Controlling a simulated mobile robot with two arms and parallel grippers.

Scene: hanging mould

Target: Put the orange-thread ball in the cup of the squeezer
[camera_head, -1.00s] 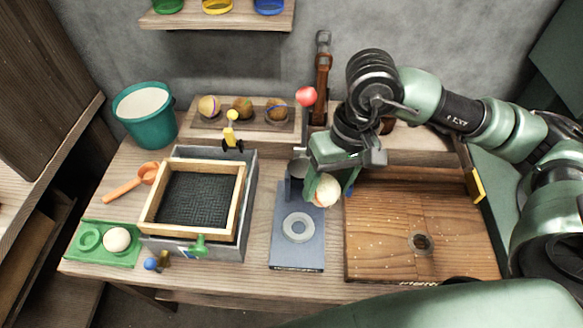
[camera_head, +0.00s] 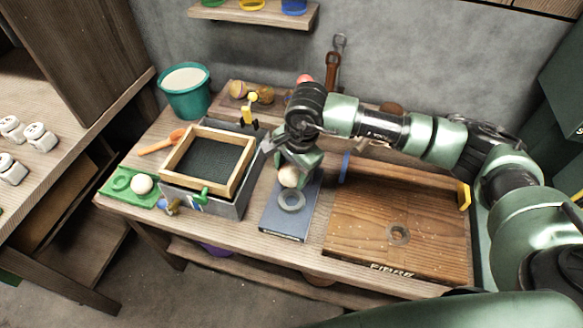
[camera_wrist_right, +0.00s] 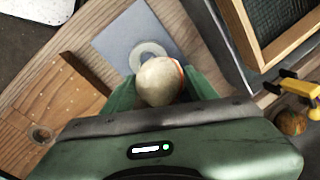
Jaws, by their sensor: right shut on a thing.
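The cream ball (camera_head: 288,177) with an orange thread is between the fingers of my right gripper (camera_head: 291,170). In the right wrist view the ball (camera_wrist_right: 159,82) shows its orange thread along its right edge, with a green finger on each side. The squeezer looks to be the blue-grey plate (camera_head: 281,222) with a pale round ring, its cup (camera_head: 292,201). The ball appears above the plate, just behind the ring in the head view. In the right wrist view it covers the near edge of the ring (camera_wrist_right: 148,50). My left gripper is not in view.
A wooden-framed screen box (camera_head: 240,180) stands left of the squeezer. A wooden board (camera_head: 370,245) lies to its right. A green tray (camera_head: 118,198) with another pale ball (camera_head: 141,184) is at the left. A teal bucket (camera_head: 187,100) stands at the back left.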

